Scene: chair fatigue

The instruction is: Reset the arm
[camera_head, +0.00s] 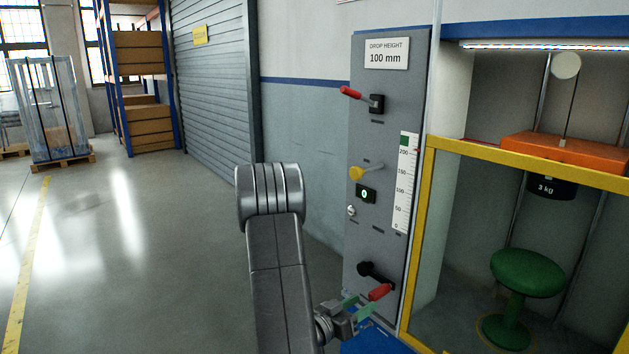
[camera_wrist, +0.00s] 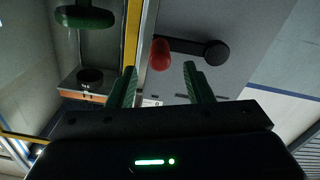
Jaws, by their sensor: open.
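My gripper (camera_head: 355,309) is at the bottom of the grey control panel (camera_head: 363,225), close to the lower crank with a black hub and red handle (camera_head: 379,292). In the wrist view my gripper (camera_wrist: 160,85) has its two green fingers spread apart with nothing between them. The red handle (camera_wrist: 161,54) shows just beyond the fingertips, with its black arm (camera_wrist: 205,49) running right. I cannot tell whether a finger touches the handle. My grey arm reaches up and bends down to the panel.
The panel also has a red-handled lever (camera_head: 351,92), a yellow knob (camera_head: 357,173) and a scale (camera_head: 404,182). To the right, a yellow-framed enclosure (camera_head: 430,165) holds a green stool (camera_head: 527,272) under an orange block (camera_head: 566,153) with a 3 kg weight (camera_head: 546,188).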

